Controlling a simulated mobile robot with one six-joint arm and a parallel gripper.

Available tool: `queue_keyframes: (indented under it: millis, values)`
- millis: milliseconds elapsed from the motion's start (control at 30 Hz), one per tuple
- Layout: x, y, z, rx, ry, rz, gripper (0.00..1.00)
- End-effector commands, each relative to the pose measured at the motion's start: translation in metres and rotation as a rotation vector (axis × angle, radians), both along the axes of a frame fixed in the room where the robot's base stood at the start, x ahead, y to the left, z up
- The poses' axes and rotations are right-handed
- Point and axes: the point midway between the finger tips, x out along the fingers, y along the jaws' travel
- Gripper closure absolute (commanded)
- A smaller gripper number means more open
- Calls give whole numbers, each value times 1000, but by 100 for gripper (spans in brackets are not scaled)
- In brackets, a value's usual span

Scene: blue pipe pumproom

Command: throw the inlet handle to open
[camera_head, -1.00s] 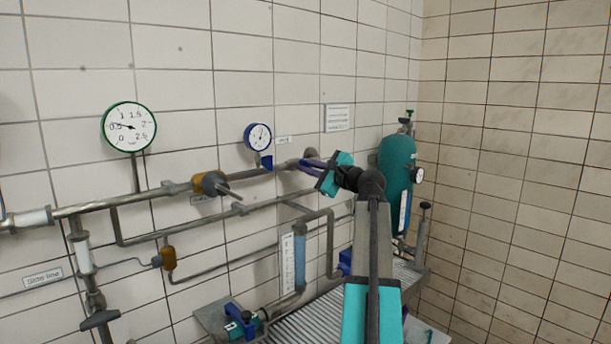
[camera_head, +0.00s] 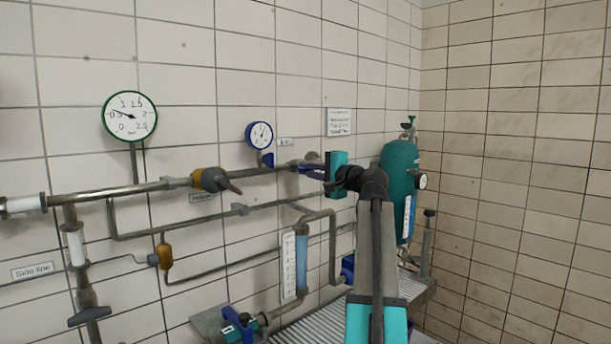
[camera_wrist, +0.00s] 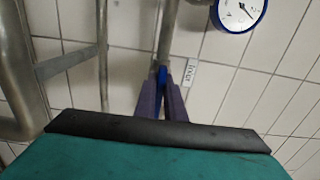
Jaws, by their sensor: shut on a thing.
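The inlet handle (camera_wrist: 161,76) is a narrow blue lever in the wrist view, seen between the fingers of my gripper (camera_wrist: 162,98). The purple fingers are shut on it from both sides. A small label (camera_wrist: 190,72) is on the wall just right of the handle. In the head view my gripper (camera_head: 309,168) reaches left from its teal body to the upper pipe near the wall. The handle is mostly hidden there by the fingers, so its exact angle is hard to tell.
A blue-rimmed gauge (camera_head: 260,135) stands just left of my gripper, and a green-rimmed gauge (camera_head: 130,116) is farther left. An orange valve with a dark lever (camera_head: 212,180) sits on the same pipe. A teal cylinder (camera_head: 398,175) stands right of my arm, near the corner.

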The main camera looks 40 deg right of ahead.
Motion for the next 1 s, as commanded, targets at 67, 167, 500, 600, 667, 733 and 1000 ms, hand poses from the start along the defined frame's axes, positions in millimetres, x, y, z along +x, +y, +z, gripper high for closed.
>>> queue_keyframes:
  millis: [67,167,500,600,667,733,1000]
  values:
    - [2,0,4,-14,-6,-1,100]
    - [1,0,4,-22,-5,-1,100]
    - [1,0,4,-22,-5,-2,85]
    - [1,-1,3,-22,-4,-2,72]
    - [0,-1,3,-22,-3,-2,72]
    - [0,-1,2,-21,-3,-2,72]
    - [-4,-1,1,-21,-1,-2,72]
